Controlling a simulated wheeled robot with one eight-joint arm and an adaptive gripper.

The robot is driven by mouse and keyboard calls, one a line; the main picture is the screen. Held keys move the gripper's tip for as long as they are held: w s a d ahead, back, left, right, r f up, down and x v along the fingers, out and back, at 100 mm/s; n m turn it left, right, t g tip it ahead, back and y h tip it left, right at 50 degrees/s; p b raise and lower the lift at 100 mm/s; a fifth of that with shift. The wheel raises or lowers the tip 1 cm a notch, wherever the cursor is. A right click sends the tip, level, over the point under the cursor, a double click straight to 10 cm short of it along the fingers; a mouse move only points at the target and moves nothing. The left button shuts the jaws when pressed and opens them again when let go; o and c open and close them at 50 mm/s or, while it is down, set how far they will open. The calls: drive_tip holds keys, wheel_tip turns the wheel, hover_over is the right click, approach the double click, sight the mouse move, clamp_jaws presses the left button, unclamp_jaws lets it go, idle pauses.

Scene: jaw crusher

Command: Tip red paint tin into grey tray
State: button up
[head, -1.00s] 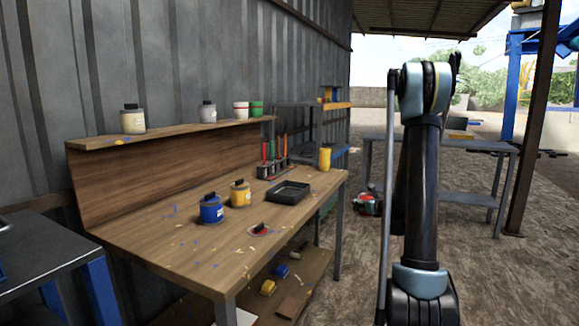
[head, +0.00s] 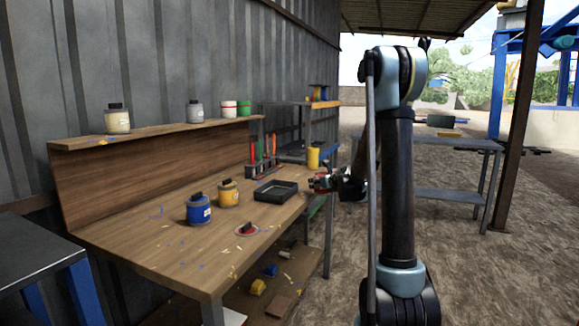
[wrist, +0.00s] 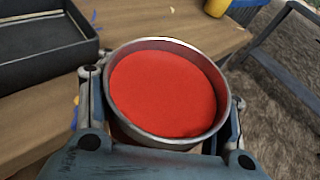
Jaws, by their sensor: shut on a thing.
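A red paint tin (wrist: 165,92), open at the top and full of red paint, fills the middle of the wrist view. My gripper (wrist: 160,140) is shut on it, with a finger on each side. The tin looks about upright. The grey tray (head: 275,190) is a dark, shallow, empty rectangle on the workbench. It also shows at the upper left of the wrist view (wrist: 45,60), beside the tin and apart from it. In the head view my gripper (head: 322,183) is small, just right of the tray at the bench's right edge.
On the workbench (head: 165,240) stand a blue tin (head: 199,211), a yellow tin (head: 228,194), a red-topped lid (head: 247,229) and a yellow cup (head: 313,158). Several tools stand in a rack (head: 263,170) behind the tray. The shelf above holds several tins.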

drive_tip(key=a+r, duration=0.2)
drive_tip(key=a, duration=0.4)
drive_tip(key=s+a+r+n+g, duration=0.1)
drive_tip(key=a+r, duration=0.2)
drive_tip(key=a, duration=0.4)
drive_tip(key=shift+a+r+n, duration=0.25)
drive_tip(key=shift+r+n, duration=0.05)
drive_tip(key=shift+r, duration=0.05)
drive_tip(key=shift+s+d+r+n+h, duration=0.15)
drive_tip(key=shift+d+n+h, duration=0.15)
drive_tip(key=shift+n, duration=0.2)
idle(1.3)
drive_tip(key=shift+d+r+n+g+h, duration=0.1)
drive_tip(key=shift+d+n+g+h, duration=0.15)
drive_tip(key=shift+n+h, duration=0.3)
drive_tip(key=shift+d+n+g+h, duration=0.15)
drive_tip(key=shift+d+n+h, duration=0.05)
drive_tip(key=shift+n+h, duration=0.3)
idle(3.5)
